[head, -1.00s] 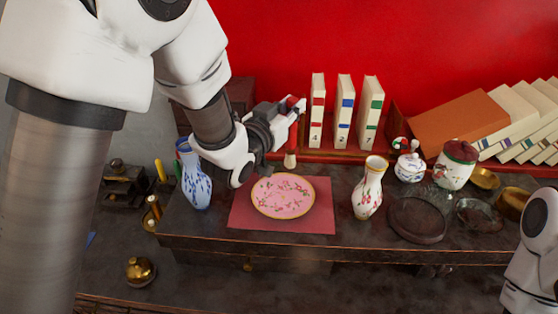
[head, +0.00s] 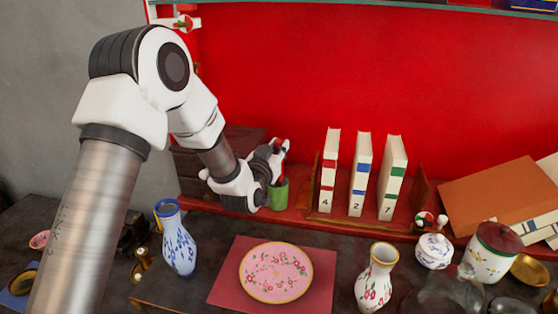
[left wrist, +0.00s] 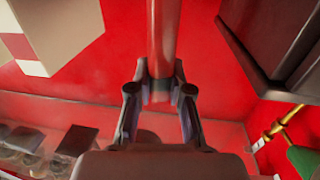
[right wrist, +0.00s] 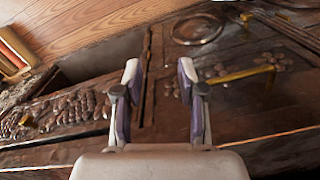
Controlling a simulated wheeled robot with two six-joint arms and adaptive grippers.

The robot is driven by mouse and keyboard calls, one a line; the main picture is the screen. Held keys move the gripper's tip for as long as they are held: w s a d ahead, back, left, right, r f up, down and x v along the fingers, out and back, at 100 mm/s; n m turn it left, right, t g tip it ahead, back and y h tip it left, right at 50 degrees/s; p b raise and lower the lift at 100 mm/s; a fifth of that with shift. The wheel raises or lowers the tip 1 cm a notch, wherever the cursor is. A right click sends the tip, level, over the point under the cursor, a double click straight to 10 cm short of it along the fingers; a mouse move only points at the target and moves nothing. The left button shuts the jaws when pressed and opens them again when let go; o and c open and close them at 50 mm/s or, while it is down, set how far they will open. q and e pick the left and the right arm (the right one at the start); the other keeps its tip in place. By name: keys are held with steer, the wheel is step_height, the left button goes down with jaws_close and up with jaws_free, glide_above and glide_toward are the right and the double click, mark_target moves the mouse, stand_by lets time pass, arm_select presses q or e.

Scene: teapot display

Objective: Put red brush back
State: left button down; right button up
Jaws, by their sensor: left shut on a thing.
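My left gripper (head: 279,153) is beside the green cup (head: 279,195) on the red shelf, left of the books. In the left wrist view, my left gripper (left wrist: 161,92) is shut on the red brush (left wrist: 163,40), whose shaft stands between the fingers. The brush's bristle end is not visible. In the head view the gripper and wrist hide most of the brush, and I cannot tell whether it is inside the cup. My right gripper (right wrist: 160,72) is open and empty in the right wrist view, and out of the head view.
Upright numbered books (head: 359,175) stand right of the cup, and dark boxes (head: 232,148) stand behind my left wrist. A blue-white vase (head: 177,240), a pink plate (head: 276,272) and a floral vase (head: 377,278) stand in front. A teapot jar (head: 494,249) is at right.

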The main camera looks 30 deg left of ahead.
arm_select(q)
steer(key=shift+s+f, duration=0.25)
steer(key=shift+f, duration=1)
steer(key=shift+f, duration=0.2)
steer(key=c, duration=1.1)
jaws_free()
steer(key=shift+r, duration=0.1)
